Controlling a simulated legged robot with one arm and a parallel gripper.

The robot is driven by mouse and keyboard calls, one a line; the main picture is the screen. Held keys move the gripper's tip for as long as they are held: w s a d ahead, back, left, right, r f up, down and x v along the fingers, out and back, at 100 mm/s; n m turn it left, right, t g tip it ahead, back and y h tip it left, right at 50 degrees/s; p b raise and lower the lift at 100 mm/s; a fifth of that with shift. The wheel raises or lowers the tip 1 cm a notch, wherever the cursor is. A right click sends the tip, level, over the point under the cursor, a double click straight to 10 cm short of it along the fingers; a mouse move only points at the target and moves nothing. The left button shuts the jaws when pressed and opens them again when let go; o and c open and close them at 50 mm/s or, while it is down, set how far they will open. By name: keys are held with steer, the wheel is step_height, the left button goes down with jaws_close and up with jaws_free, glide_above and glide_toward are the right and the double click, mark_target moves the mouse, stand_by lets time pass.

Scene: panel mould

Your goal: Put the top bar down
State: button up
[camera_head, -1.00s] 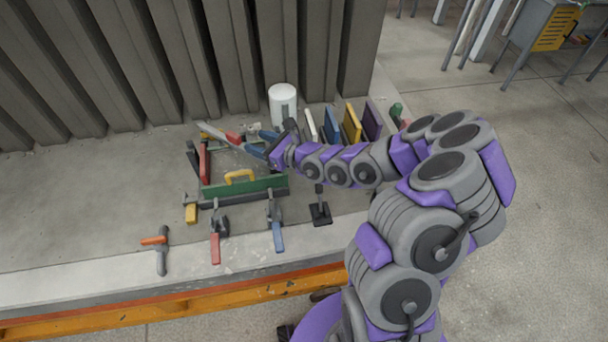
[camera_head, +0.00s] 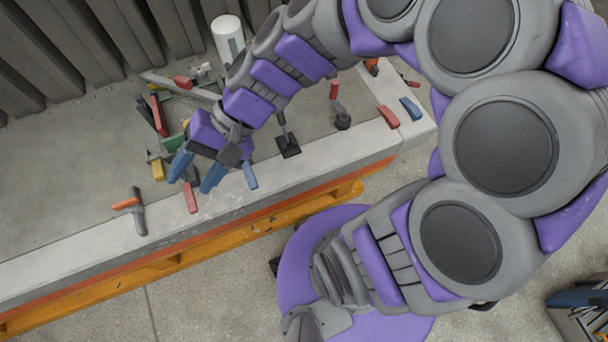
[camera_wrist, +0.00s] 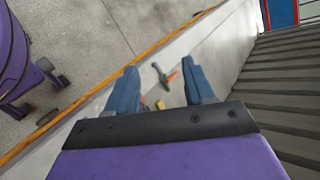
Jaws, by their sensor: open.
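A long pale grey bar (camera_head: 172,86), which may be the top bar, lies across the back of the mould parts in the head view. A red side piece (camera_head: 159,116) stands at its left. A green piece (camera_head: 173,142) shows only partly behind my gripper. My gripper (camera_head: 196,173) is open and empty, its blue fingers pointing down over the front of the mould, near the red-handled clamp (camera_head: 190,198) and the blue-handled clamp (camera_head: 249,175). In the wrist view nothing is between the fingers (camera_wrist: 163,86). My arm hides much of the mould.
An orange-handled tool (camera_head: 138,212) lies left of the clamps, with a yellow block (camera_head: 158,170) behind it. A white cylinder (camera_head: 228,38) stands behind, and a black-based stand (camera_head: 288,147) at right. Grey ribbed panels (camera_head: 115,35) line the back. Bare tabletop (camera_head: 60,170) lies at left.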

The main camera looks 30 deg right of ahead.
steer(key=s+d+f+n+h, duration=0.1)
steer(key=s+d+h, duration=0.4)
steer(key=d, duration=0.5)
steer(key=s+d+f+n+h, duration=0.1)
steer(key=s+d+h, duration=0.4)
steer(key=d, duration=0.5)
steer(key=shift+s+n, duration=0.2)
steer(key=shift+n, duration=0.2)
steer(key=shift+d, duration=0.15)
steer(key=shift+c, duration=1)
steer(key=shift+d, duration=0.15)
